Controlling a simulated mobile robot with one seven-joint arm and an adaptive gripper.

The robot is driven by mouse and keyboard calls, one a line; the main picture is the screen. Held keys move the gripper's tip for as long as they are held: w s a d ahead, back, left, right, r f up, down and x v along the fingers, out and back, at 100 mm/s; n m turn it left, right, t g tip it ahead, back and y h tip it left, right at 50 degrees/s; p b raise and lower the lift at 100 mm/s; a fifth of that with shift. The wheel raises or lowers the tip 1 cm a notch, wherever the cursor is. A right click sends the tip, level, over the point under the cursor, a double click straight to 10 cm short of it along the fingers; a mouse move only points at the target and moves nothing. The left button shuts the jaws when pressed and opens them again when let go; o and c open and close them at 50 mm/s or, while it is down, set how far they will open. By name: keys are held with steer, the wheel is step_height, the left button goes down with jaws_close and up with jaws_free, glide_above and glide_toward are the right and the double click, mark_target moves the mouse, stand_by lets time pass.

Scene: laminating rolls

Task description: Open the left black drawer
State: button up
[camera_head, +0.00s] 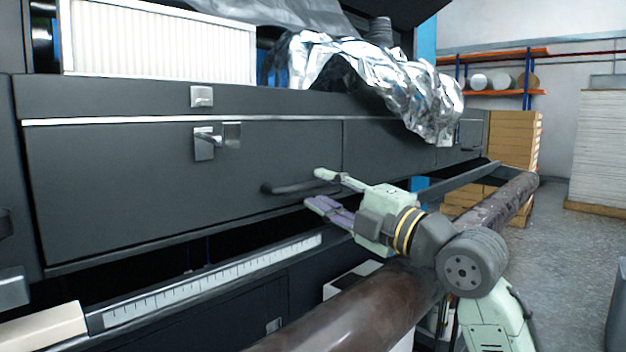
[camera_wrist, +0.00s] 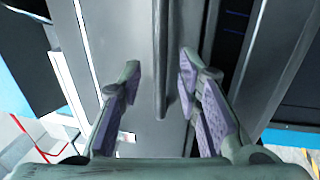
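The left black drawer (camera_head: 180,175) is a wide dark front panel in the head view, and it looks shut. Its dark bar handle (camera_head: 290,187) sits near the drawer's lower right. My gripper (camera_head: 319,190) is open at the handle's right end, one finger above the handle's level and one below. In the wrist view the handle (camera_wrist: 160,60) runs down between the two spread fingers of my gripper (camera_wrist: 159,75), with gaps on both sides. I cannot tell how deep the handle sits between the fingertips.
A white ruler strip (camera_head: 210,285) lies under the drawer. Crumpled silver foil (camera_head: 375,80) hangs over the machine's top. Cardboard boxes (camera_head: 515,140) stand at the back right; grey floor (camera_head: 580,240) is clear there.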

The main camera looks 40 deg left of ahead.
mark_target(316, 186)
steer(key=shift+x, duration=1.65)
jaws_close()
